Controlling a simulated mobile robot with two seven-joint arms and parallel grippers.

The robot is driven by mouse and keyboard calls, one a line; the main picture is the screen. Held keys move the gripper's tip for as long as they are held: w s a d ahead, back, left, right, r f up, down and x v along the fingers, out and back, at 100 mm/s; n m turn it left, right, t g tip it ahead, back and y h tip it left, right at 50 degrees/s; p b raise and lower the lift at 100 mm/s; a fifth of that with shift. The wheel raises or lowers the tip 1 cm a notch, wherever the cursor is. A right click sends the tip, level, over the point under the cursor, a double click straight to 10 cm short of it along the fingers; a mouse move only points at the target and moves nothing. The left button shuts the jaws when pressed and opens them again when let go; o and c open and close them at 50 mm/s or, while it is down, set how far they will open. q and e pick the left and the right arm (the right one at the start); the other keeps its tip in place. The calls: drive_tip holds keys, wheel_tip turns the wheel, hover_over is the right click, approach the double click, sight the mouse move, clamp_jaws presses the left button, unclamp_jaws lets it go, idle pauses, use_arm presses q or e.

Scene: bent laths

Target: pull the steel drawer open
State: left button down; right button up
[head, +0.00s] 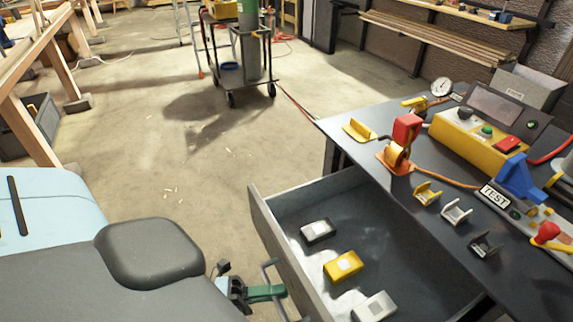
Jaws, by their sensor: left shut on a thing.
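The steel drawer (262,212) stands pulled out from under the dark workbench (415,195), with its inside in plain view. Its bar handle (267,270) is on the front face, toward the bottom of the picture. My left gripper (277,291), with green fingers, is at the handle and shut on it. The fingertips are small in the picture and partly merge with the handle. In the drawer lie a grey-white block (318,230), a yellow block (343,266) and a pale block (374,307). My right gripper is not in view.
The benchtop holds a yellow control box (468,137), a red-and-orange device (400,145), a gauge (441,87) and several small brackets. A wheeled cart (240,70) stands farther back. The concrete floor (200,170) left of the drawer is largely clear.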

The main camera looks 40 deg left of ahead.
use_arm(q)
drive_tip(key=shift+s+a, duration=0.1)
drive_tip(key=shift+s, duration=0.1)
drive_tip(key=c, duration=1.5)
unclamp_jaws()
drive_tip(key=b+v, duration=0.1)
drive_tip(key=v, duration=0.7)
drive_tip(key=shift+w, duration=0.1)
